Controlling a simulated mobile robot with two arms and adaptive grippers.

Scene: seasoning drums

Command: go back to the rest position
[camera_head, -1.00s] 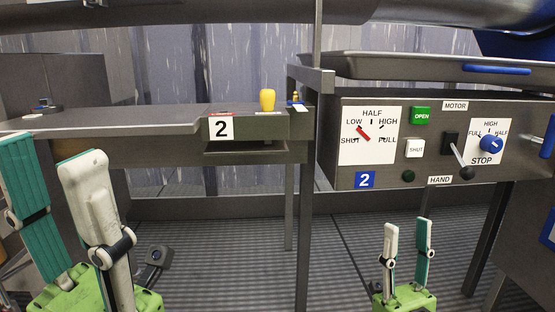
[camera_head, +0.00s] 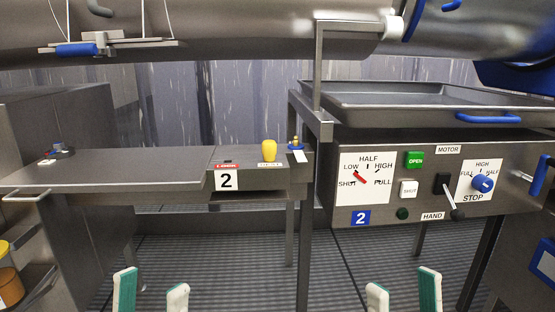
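My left gripper (camera_head: 150,292) shows at the bottom edge, left of the middle. Its two fingers, one green and one white, stand upright and apart with nothing between them. My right gripper (camera_head: 403,293) shows at the bottom edge, right of the middle. Its white and green fingers are also apart and empty. Only the upper finger parts show; the gripper bodies are below the picture. Both grippers are in front of the station and appear clear of its table and panel.
A control panel (camera_head: 427,185) with dials, buttons and a lever stands at right, below a tray (camera_head: 400,122). A grey table (camera_head: 120,172) with a yellow knob (camera_head: 269,150) is at left. A large drum (camera_head: 220,30) spans the top. Open floor (camera_head: 220,262) lies between.

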